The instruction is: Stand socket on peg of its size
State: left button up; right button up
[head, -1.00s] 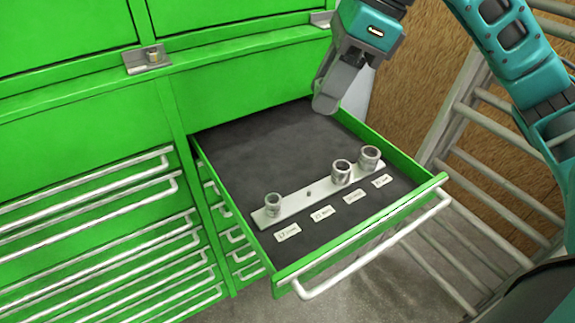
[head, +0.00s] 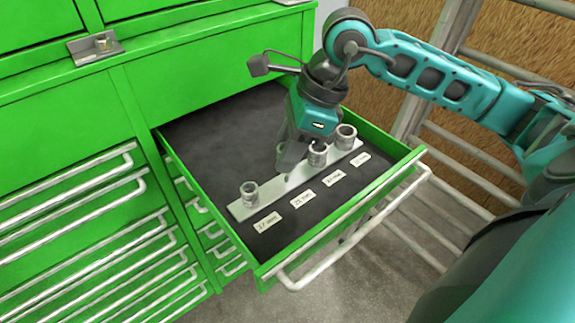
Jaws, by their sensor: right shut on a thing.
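A metal rail (head: 298,177) with a row of pegs lies in the open drawer. Sockets stand on it at the left (head: 250,192), right of the middle (head: 318,154) and at the right end (head: 345,137). My right gripper (head: 288,164) points down over the rail, between the left socket and the one right of the middle, where the bare peg is. It is shut on a socket, which its fingers hide almost wholly. I cannot tell whether that socket touches the peg. My left gripper is not in view.
Small white labels (head: 303,198) lie on the dark drawer floor in front of the rail. The green drawer front (head: 345,225) has a long metal handle. The drawer floor behind the rail is clear. A metal rack (head: 440,170) stands to the right.

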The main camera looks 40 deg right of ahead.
aim_at(288, 177)
jog(key=shift+f, duration=1.95)
jog(key=shift+f+b, duration=0.15)
jog(key=shift+b, duration=0.15)
jog(key=o, duration=1.1)
jog(key=shift+r+p, duration=0.3)
jog(key=shift+p, duration=0.05)
jog(key=v, duration=1.1)
jog(key=shift+s+d+r, duration=0.1)
jog(key=shift+d+r, duration=0.1)
jog(key=shift+r, duration=0.15)
